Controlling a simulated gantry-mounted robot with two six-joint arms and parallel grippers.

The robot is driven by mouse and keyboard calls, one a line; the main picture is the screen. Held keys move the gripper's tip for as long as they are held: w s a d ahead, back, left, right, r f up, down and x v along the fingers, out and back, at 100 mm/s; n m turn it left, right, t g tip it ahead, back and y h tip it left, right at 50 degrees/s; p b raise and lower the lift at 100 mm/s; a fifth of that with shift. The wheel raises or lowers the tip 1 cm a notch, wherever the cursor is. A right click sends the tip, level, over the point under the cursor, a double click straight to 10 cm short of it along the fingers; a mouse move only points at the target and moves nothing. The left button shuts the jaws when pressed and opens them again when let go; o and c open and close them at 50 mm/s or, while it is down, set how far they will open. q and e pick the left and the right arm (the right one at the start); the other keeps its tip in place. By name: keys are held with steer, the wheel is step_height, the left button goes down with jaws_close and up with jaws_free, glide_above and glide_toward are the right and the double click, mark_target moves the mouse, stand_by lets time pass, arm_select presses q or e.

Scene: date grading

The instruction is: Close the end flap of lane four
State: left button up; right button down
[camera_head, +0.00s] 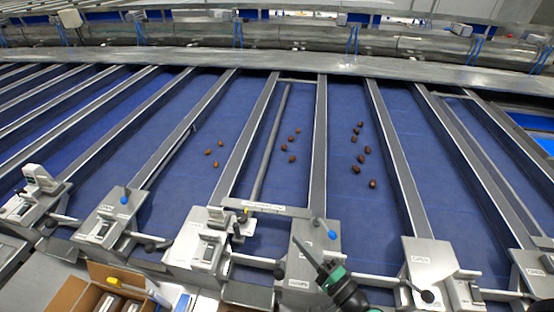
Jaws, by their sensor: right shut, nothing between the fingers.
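Blue lanes run away from me between metal rails, with metal end units at their near ends. A pale flap bar (266,208) lies across the near end of the middle lane (262,170), with a small unreadable label on it. Lane numbers are not legible, so I cannot tell which lane is four. My right gripper (297,243), dark with green parts, is shut and empty. It is in front of the end unit with a blue knob (332,234), just to the right of the flap bar in the picture. My left gripper is not in view.
Brown dates (363,150) lie in three lanes. A black-knobbed handle (280,271) and another (427,296) stick out between the end units. A cardboard box (68,297) stands at the lower left. A metal ledge (300,62) crosses the far end.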

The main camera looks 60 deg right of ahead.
steer(key=w+d+r+m+t+h+p, duration=0.1)
steer(key=w+r, duration=0.4)
steer(key=r, duration=0.5)
steer(key=w+d+r+m+t+h+p, duration=0.1)
steer(key=w+d+r+m+h+p, duration=0.1)
steer(key=r, duration=0.8)
steer(key=w+m+h+p, duration=0.1)
steer(key=w+m+p, duration=0.1)
steer(key=w+m, duration=0.1)
steer(key=shift+r+m+t+h, duration=0.3)
steer(key=shift+r+m, duration=0.05)
steer(key=shift+m, duration=0.05)
